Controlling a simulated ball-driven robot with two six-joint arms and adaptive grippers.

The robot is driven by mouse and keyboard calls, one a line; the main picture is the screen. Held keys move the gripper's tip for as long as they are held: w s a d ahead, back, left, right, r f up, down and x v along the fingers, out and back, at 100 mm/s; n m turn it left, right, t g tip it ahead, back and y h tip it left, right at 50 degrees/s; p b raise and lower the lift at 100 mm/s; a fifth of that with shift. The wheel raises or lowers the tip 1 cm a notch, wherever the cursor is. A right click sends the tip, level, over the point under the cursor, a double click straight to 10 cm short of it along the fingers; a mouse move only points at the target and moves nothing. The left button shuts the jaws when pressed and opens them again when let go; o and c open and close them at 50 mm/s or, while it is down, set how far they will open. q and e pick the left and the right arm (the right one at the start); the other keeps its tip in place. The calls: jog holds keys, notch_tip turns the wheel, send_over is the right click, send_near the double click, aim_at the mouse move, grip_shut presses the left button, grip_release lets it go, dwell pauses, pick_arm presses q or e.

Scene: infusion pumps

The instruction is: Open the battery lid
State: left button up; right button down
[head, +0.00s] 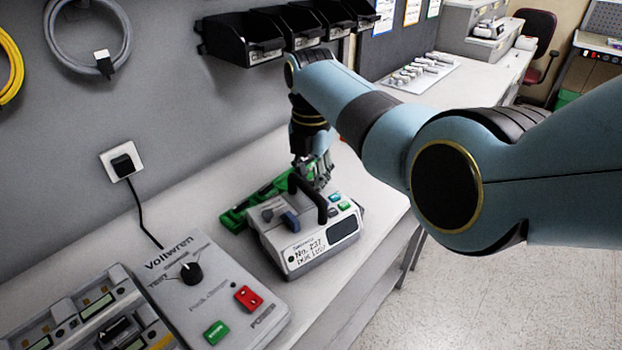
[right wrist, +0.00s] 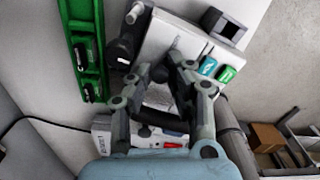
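A light grey infusion pump (head: 284,247) stands on the bench with a black carry handle (head: 323,207), a handwritten front label and coloured buttons. Its grey casing (right wrist: 165,32) and two coloured buttons also show in the right wrist view. I cannot make out the battery lid for certain. My right gripper (head: 317,173) is low over the pump's far side, behind the handle. In the right wrist view, my right gripper (right wrist: 167,72) has its fingertips a narrow gap apart over the casing, with nothing visibly held. Contact is unclear. My left gripper is not in view.
A green rack (head: 234,218) lies behind the pump. A Vollwren test box (head: 215,295) with a knob and red and green switches stands at front left, beside a battery dock (head: 75,325). Black bins (head: 240,40) hang on the wall.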

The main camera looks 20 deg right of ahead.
jog(key=shift+d+r, duration=0.1)
jog(key=shift+w+d+r+y, duration=0.1)
jog(key=shift+d+r+y, duration=0.1)
jog(key=shift+y, duration=0.4)
jog(key=shift+w+d+r+g+y, duration=0.2)
jog(key=shift+g+y, duration=0.2)
jog(key=shift+y, duration=0.2)
jog(key=y+b, duration=0.1)
jog(key=b, duration=0.1)
jog(key=d+g+y+b, duration=0.1)
jog(key=y+b, duration=0.1)
jog(key=shift+w+r+b, duration=0.1)
jog(key=shift+r+b, duration=0.1)
jog(key=shift+b, duration=0.1)
jog(key=shift+d+r+g+y+b, duration=0.3)
jog(key=shift+y+b, duration=0.3)
jog(key=shift+b, duration=0.35)
jog(key=c, duration=1.5)
grip_release()
jog(key=shift+w, duration=0.1)
